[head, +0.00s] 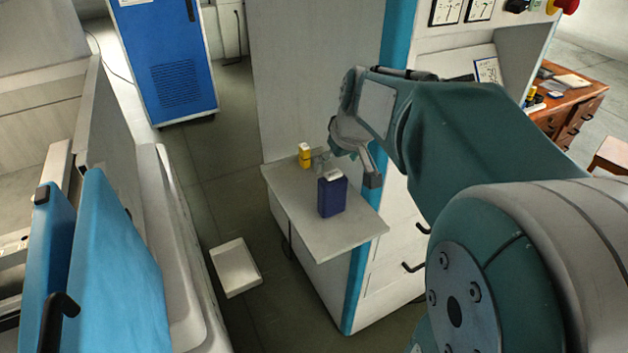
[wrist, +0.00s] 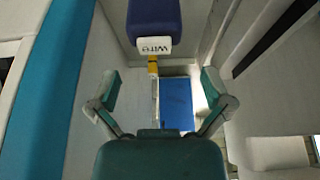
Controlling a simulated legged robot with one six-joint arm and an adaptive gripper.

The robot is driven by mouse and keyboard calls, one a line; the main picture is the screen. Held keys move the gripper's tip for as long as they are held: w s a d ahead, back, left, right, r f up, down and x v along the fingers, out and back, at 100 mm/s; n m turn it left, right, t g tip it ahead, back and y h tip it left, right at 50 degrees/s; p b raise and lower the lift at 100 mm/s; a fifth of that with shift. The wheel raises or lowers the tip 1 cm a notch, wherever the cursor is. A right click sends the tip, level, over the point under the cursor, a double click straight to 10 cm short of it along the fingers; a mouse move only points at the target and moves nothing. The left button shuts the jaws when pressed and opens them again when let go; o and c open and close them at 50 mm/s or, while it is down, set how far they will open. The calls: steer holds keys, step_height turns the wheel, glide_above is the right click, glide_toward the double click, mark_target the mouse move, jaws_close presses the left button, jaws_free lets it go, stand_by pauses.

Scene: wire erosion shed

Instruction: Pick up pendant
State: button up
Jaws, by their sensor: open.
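Two small objects stand on a grey shelf (head: 340,232) in the head view. One is a dark blue block with a white top (head: 332,198), and the other is a small yellow object (head: 305,158) farther back. I cannot tell for sure which is the pendant. The blue block also shows at the top of the wrist view (wrist: 153,20), its white part lettered. The yellow object shows beyond it (wrist: 153,66). My gripper (head: 346,163) is open and empty, apparently above and behind the blue block. Its spread fingers also show in the wrist view (wrist: 158,90).
The shelf juts from a white and blue machine cabinet (head: 385,270), whose wall rises behind it. A white tray (head: 236,268) lies on the floor to the left. A blue cabinet (head: 168,60) stands at the back. A wooden desk (head: 570,100) is at the right.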

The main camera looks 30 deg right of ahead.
mark_target(334, 174)
steer(key=x, duration=0.5)
steer(key=shift+d+f, duration=0.15)
steer(key=shift+d, duration=0.2)
steer(key=shift+a+f, duration=0.1)
steer(key=shift+f, duration=0.15)
steer(key=c, duration=1)
